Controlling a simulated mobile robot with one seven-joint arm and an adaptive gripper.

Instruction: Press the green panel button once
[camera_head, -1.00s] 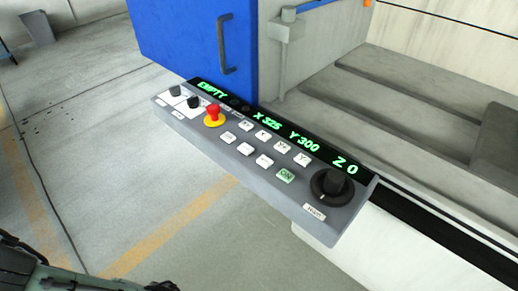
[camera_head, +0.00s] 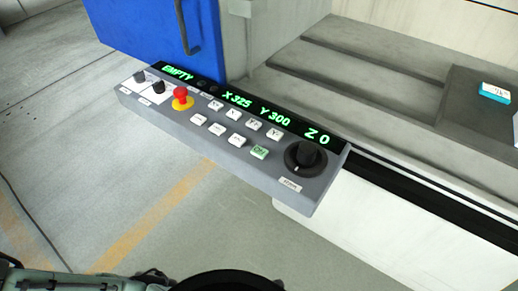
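The green button (camera_head: 259,152) is a small pale green square key with dark lettering. It sits on the sloped grey control panel (camera_head: 232,170), in the row nearest the front edge, left of the large black knob (camera_head: 305,157). Nothing covers the button or touches it. Part of my own body, with a dark rounded shape, shows along the bottom edge below the panel. My gripper's fingers cannot be made out.
A red mushroom button (camera_head: 181,94) on a yellow base and several white keys (camera_head: 217,128) share the panel. The display reads EMPTY, X 325, Y 300, Z 0. A blue door (camera_head: 150,30) stands behind. Open floor (camera_head: 110,180) lies in front and left.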

